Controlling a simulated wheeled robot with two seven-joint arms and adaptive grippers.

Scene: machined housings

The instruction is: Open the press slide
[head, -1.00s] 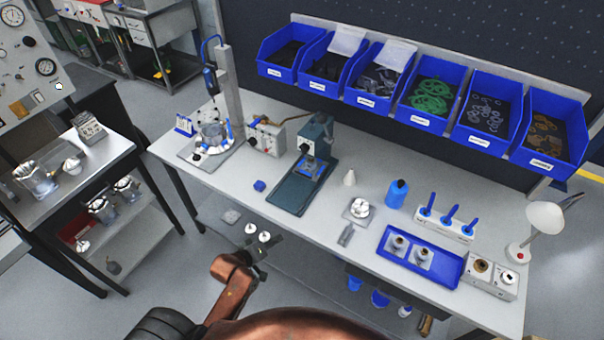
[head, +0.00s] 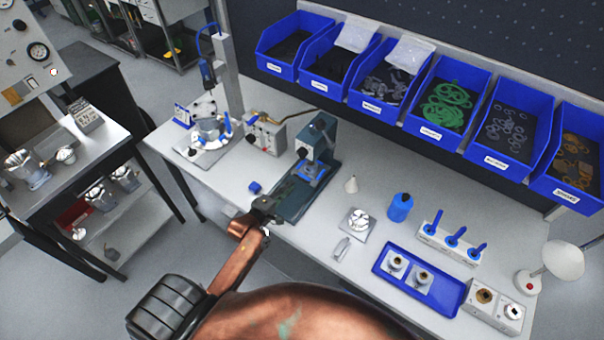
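The press (head: 316,138) is a dark teal machine standing near the middle of the bench. Its flat dark base (head: 290,198) reaches toward the bench's front edge, and a blue and silver part (head: 312,172) sits under its head. My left gripper (head: 264,208) is at the front end of this base, close to the bench edge. It is small and dark here, so I cannot tell whether its fingers are apart or touch the base. It covers the base's front corner. My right gripper is not in view.
A small blue block (head: 255,188) lies just left of the press base. A grey control box (head: 265,137) stands behind it. Blue bins line the back.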

